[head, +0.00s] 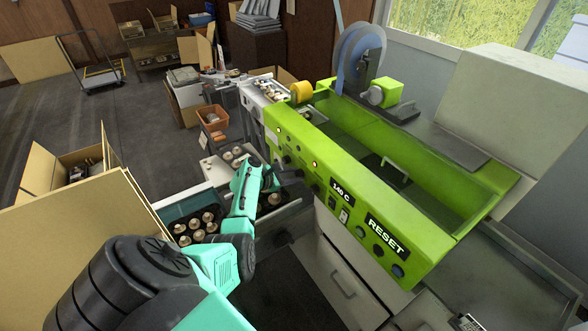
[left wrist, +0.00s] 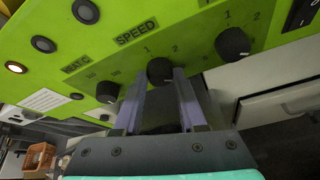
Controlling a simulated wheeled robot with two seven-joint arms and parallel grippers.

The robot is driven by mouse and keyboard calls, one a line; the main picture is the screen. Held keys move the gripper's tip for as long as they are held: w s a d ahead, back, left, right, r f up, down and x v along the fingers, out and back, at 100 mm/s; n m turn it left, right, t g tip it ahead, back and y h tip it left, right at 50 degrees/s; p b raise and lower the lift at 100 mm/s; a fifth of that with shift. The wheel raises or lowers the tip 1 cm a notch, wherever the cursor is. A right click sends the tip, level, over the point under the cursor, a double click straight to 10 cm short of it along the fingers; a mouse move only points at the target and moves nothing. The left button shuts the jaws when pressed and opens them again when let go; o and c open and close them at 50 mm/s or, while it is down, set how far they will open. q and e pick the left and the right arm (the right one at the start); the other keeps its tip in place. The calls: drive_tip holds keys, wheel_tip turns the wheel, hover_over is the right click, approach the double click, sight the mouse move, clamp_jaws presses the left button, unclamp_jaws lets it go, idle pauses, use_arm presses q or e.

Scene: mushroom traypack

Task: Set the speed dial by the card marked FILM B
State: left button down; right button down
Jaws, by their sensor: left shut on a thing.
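The lime-green machine's front panel (head: 310,160) carries a row of black dials. In the left wrist view, a black dial (left wrist: 160,70) sits below the SPEED label (left wrist: 137,33) with marks 1 and 2 above it. My left gripper (head: 296,177) is at the panel, shut on this dial, with one finger on each side in the left wrist view (left wrist: 160,82). The dial's exact setting is hard to read. Two white cards (left wrist: 45,100) (left wrist: 103,109) with small print are on the panel's left part; I cannot read FILM B on either. My right gripper is out of view.
Other dials sit close on both sides, one to the right (left wrist: 233,42) and one to the left (left wrist: 108,91). A dark tray of mushroom packs (head: 192,222) lies below my left arm. Cardboard boxes (head: 85,210) stand at left. A RESET label (head: 387,234) is further right.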

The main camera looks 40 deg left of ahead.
use_arm(q)
drive_tip(key=shift+a+f+n+g+h+b, duration=0.15)
drive_tip(key=shift+n+g+h+b, duration=0.15)
drive_tip(key=shift+n+h+b, duration=0.45)
drive_tip(key=shift+a+f+n+h+b, duration=0.1)
drive_tip(key=shift+n+h+b, duration=0.45)
drive_tip(key=shift+n, duration=0.2)
drive_tip(key=shift+w+a+n+g+h+b, duration=0.15)
drive_tip(key=shift+n+h+b, duration=1)
drive_tip(key=shift+b, duration=1.55)
drive_tip(key=shift+s+a+n+g+h+b, duration=0.15)
drive_tip(key=shift+n+h+b, duration=0.95)
drive_tip(key=shift+b, duration=1.6)
drive_tip(key=shift+w+d+n+y, duration=0.1)
drive_tip(key=shift+n+y, duration=0.15)
drive_tip(key=shift+c, duration=2.4)
unclamp_jaws()
drive_tip(key=shift+w, duration=0.1)
